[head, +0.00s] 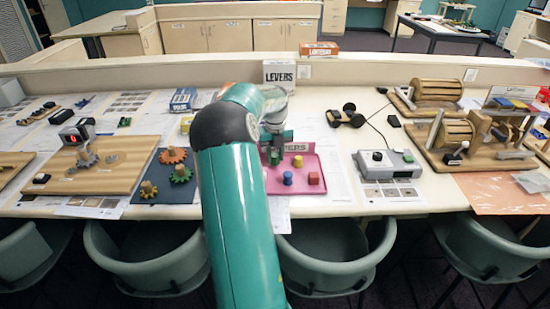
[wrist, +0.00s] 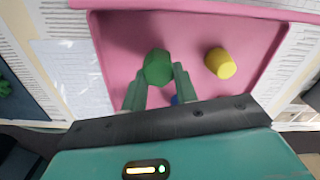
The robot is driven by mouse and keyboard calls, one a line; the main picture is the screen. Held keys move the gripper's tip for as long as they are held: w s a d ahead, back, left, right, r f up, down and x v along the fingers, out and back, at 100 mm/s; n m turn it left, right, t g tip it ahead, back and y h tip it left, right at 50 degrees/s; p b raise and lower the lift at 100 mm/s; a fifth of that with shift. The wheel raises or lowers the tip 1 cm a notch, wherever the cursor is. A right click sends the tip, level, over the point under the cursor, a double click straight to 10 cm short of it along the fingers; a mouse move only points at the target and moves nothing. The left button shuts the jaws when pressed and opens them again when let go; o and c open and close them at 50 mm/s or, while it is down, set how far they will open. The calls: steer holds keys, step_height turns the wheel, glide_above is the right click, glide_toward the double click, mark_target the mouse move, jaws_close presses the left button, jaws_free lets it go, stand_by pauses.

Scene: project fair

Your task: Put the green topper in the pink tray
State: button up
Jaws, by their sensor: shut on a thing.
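The green topper (wrist: 157,67) is between the fingertips of my gripper (wrist: 159,82), which is shut on it. In the head view, the topper (head: 274,158) shows small beside my arm. The pink tray (head: 302,190) lies on the table, and its floor fills much of the wrist view (wrist: 118,32). The topper is over the tray's floor; I cannot tell whether it touches it. My arm hides the tray's left part in the head view.
A blue topper (head: 288,178), a red topper (head: 313,178) and a yellow topper (wrist: 220,63) stand in the tray. A blue board with gears (head: 163,190) lies left. A grey control box (head: 388,165) stands right. Green chairs line the table's front.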

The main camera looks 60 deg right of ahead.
mark_target(274, 156)
steer(key=shift+f, duration=0.6)
steer(key=shift+f, duration=0.15)
steer(key=o, duration=1)
steer(key=shift+c, duration=0.2)
step_height(274, 156, up, 12)
steer(key=shift+w+a, duration=0.1)
